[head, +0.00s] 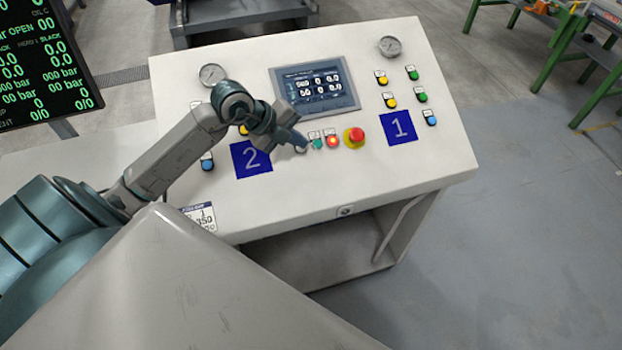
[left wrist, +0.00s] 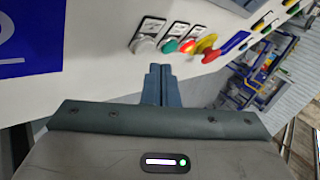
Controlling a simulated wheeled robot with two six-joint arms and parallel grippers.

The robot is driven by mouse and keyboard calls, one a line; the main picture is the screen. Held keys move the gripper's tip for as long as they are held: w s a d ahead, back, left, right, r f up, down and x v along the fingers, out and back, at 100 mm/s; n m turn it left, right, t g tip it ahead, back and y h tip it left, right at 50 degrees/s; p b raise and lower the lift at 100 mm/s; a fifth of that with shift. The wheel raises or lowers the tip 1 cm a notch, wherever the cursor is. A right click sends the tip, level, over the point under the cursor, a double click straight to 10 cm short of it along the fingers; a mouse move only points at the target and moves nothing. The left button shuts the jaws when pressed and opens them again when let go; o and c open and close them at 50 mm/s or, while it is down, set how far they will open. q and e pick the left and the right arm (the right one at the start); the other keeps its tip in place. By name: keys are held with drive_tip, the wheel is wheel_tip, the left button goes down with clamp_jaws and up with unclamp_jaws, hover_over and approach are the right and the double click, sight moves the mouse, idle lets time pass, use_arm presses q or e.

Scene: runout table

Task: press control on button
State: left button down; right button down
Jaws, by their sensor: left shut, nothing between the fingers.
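A row of controls sits on the white sloped console (head: 420,165). From left to right it has a grey-white button (left wrist: 145,44), a green button (head: 317,144), a lit red button (head: 332,142) and a red mushroom knob on a yellow base (head: 354,136). Their labels are too small to read, so I cannot tell which is control on. My left gripper (head: 302,142) is shut and empty, its tip over the left end of the row, partly covering the grey-white button. In the left wrist view its fingers (left wrist: 160,72) point at the grey-white and green buttons; contact is unclear.
A small screen (head: 315,86) and two gauges stand behind the row. Blue plates marked 2 (head: 250,158) and 1 (head: 398,128) flank it, with more coloured buttons (head: 390,102) at the right. A dark readout board (head: 45,60) is at the upper left.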

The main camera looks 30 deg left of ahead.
use_arm(q)
drive_tip(key=shift+f, duration=0.1)
idle(0.6)
drive_tip(key=shift+w+a+f, duration=0.15)
drive_tip(key=shift+f, duration=0.15)
drive_tip(key=shift+w+a+f+b, duration=0.1)
drive_tip(key=shift+a+f+b, duration=0.05)
drive_tip(key=shift+f+b, duration=0.35)
idle(0.6)
drive_tip(key=shift+r, duration=0.15)
drive_tip(key=shift+s+d+r+p, duration=0.15)
drive_tip(key=shift+r+p, duration=0.25)
drive_tip(key=shift+s+d+r+p, duration=0.1)
drive_tip(key=shift+d+r+p, duration=0.05)
drive_tip(key=shift+r+p, duration=0.2)
drive_tip(key=shift+d+r+p, duration=0.1)
drive_tip(key=shift+r+p, duration=0.25)
drive_tip(key=shift+r, duration=0.1)
drive_tip(key=r+p, duration=0.1)
drive_tip(key=s+d+r+p, duration=0.1)
drive_tip(key=r, duration=0.1)
drive_tip(key=r+p, duration=0.1)
drive_tip(key=shift+s+d+r+p, duration=0.3)
drive_tip(key=shift+d+p, duration=0.05)
drive_tip(key=shift+p, duration=0.05)
